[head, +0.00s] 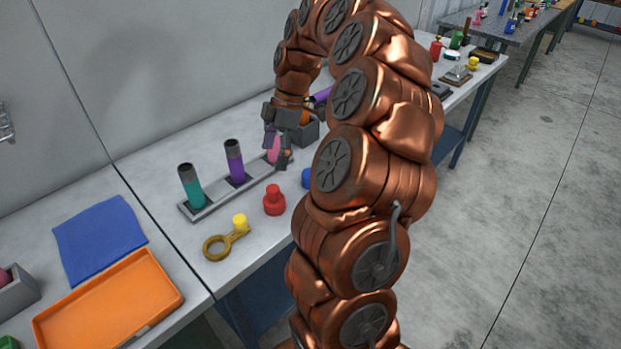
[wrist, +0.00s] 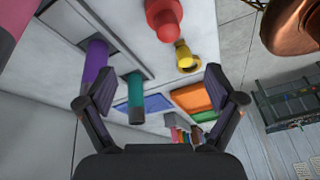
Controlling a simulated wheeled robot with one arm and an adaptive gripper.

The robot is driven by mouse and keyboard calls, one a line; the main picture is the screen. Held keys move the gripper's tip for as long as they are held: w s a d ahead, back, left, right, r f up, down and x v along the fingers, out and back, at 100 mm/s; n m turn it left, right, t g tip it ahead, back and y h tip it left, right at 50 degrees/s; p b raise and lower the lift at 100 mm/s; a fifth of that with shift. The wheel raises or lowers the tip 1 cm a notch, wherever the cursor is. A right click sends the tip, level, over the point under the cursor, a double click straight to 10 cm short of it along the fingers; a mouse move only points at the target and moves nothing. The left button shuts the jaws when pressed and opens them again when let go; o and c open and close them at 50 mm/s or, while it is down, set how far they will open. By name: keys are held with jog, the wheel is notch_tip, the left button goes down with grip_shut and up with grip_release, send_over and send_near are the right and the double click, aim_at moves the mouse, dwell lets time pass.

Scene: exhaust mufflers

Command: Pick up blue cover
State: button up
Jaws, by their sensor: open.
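The blue cover (head: 307,179) is a small blue piece on the workbench, just right of the red cover (head: 274,200) in the head view. My arm hides much of it, and I cannot make it out in the wrist view. My gripper (head: 276,150) is open and empty above the rack's far end, beyond and left of the blue cover. In the wrist view its two fingers (wrist: 160,76) are spread wide apart. A pink cylinder (head: 274,148) stands very close to the fingers; I cannot tell whether they touch.
The grey rack (head: 208,208) holds upright teal (head: 192,188) and purple (head: 235,163) cylinders. A yellow cover (head: 240,221) is by a brass ring tool (head: 215,247). A blue cloth (head: 100,238) and orange tray (head: 110,305) lie front left.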

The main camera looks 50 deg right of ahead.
jog(key=n, duration=0.2)
send_near(305, 173)
notch_tip(305, 173, down, 3)
jog(key=s, duration=0.2)
jog(key=shift+w+a+f+t+p, duration=0.1)
jog(key=shift+f+t+p, duration=0.1)
jog(key=shift+f, duration=0.35)
jog(key=shift+w+a+f+t+p, duration=0.1)
jog(key=shift+f+t, duration=0.1)
jog(key=shift+f, duration=0.35)
jog(key=shift+w+a+f+p, duration=0.2)
jog(key=shift+a+f+p, duration=0.75)
jog(key=shift+f, duration=0.25)
jog(key=shift+x, duration=1.15)
jog(key=c, duration=1)
